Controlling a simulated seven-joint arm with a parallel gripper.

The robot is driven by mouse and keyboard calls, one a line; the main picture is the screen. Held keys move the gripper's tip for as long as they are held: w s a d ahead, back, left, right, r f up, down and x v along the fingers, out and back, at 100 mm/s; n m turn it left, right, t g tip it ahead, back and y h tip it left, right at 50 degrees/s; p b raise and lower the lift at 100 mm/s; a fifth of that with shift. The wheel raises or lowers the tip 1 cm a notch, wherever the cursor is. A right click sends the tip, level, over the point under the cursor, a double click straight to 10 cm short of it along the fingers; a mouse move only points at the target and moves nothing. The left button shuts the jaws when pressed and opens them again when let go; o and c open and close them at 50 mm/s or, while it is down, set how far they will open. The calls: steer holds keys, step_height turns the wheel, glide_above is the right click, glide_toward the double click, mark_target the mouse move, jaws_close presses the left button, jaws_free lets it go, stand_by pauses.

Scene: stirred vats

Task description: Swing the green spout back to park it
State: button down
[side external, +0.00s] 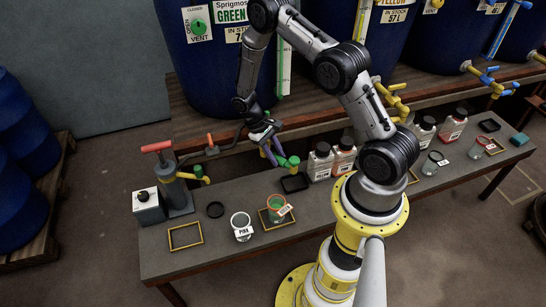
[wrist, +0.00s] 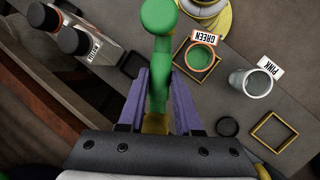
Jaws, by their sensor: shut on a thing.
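The green spout (side external: 281,161) juts from the front of the large blue vat marked GREEN (side external: 205,60). My gripper (side external: 269,150), with purple fingers, is shut on the spout. In the wrist view the spout (wrist: 158,60) runs up between the two fingers of my gripper (wrist: 160,100), its rounded end beyond them. A cup of green liquid (side external: 277,207) labelled GREEN stands in a square frame on the bench. In the wrist view this cup (wrist: 200,57) is to the right of the spout, not under its end. The spout's root is hidden behind my gripper.
A black square tray (side external: 295,183) lies near the spout, beside white bottles with dark caps (side external: 320,162). A grey cup labelled PINK (side external: 241,224), an empty yellow frame (side external: 186,236) and a red-handled pump (side external: 160,160) stand to the left on the bench (side external: 215,262).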

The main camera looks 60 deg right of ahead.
steer(key=shift+w+d+r+n+t+h, duration=0.15)
steer(key=shift+d+n+t+h, duration=0.6)
steer(key=shift+n, duration=1.2)
steer(key=shift+w+d+f+n+t+h, duration=0.1)
steer(key=shift+w+d+n+t+h, duration=0.3)
steer(key=shift+d+n, duration=1.05)
steer(key=shift+w+d+r+n+t+h, duration=0.1)
steer(key=shift+d+n+t+h, duration=0.5)
steer(key=shift+n, duration=1.9)
steer(key=shift+a, duration=0.2)
steer(key=c, duration=0.7)
jaws_free()
steer(key=shift+o, duration=0.5)
steer(key=v, duration=1.3)
steer(key=shift+w+a+r, duration=0.2)
steer(key=shift+a+r, duration=0.05)
steer(key=shift+a, duration=0.1)
